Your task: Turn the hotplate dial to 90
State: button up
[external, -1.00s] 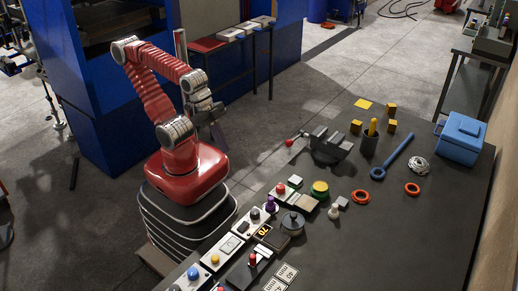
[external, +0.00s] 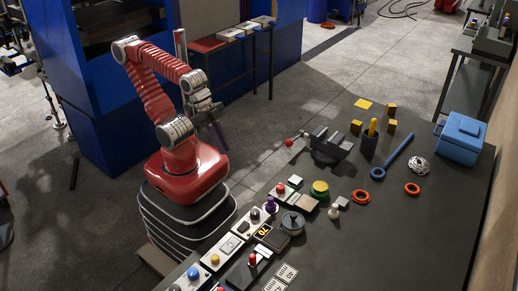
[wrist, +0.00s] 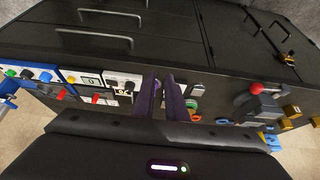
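My gripper (external: 222,141) hangs in the air over the floor side of the bench, behind the row of devices, and touches nothing. In the wrist view its two dark purple fingers (wrist: 162,78) point away from the camera with a narrow gap and nothing visible between them. A dark grey round plate with a knob-like top (external: 292,222) sits on the bench beside a small orange-lit display (external: 263,232). I take this group for the hotplate, but cannot be sure. A black knob (external: 255,214) stands near the display. The dial's marks are too small to read.
A purple knob (external: 270,204), red button (external: 281,188) and yellow-green button (external: 320,187) stand close by. A red-tipped lever (external: 289,143) beside a dark vise (external: 328,148) juts over the bench edge. Number cards (external: 287,273) lie at the front. The right front bench is clear.

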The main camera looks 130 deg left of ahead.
aim_at(254, 212)
jog(key=o, duration=0.7)
jog(key=w+d, duration=0.1)
jog(key=w+d+f+m+g, duration=0.1)
jog(key=d, duration=0.1)
jog(key=w+d+f+m, duration=0.1)
jog(key=shift+w+d+f+g, duration=0.1)
jog(key=shift+d+f+g, duration=0.05)
jog(key=shift+d+g, duration=0.2)
jog(key=shift+o, duration=0.7)
jog(key=w+d+n+g+y, duration=0.1)
jog(key=w+d, duration=0.6)
jog(key=w, duration=0.1)
jog(key=shift+w+d+f, duration=0.15)
jog(key=shift+d, duration=0.05)
jog(key=w+d+r+n+y, duration=0.1)
jog(key=w+r+n+y, duration=0.1)
jog(key=w+n, duration=0.4)
jog(key=shift+r+n, duration=0.75)
jog(key=shift+n, duration=0.15)
jog(key=shift+f+t, duration=0.1)
jog(key=shift+t, duration=0.15)
jog(key=x, duration=1.3)
jog(key=shift+w+f, duration=0.15)
jog(key=shift+f, duration=0.1)
jog(key=c, duration=1.1)
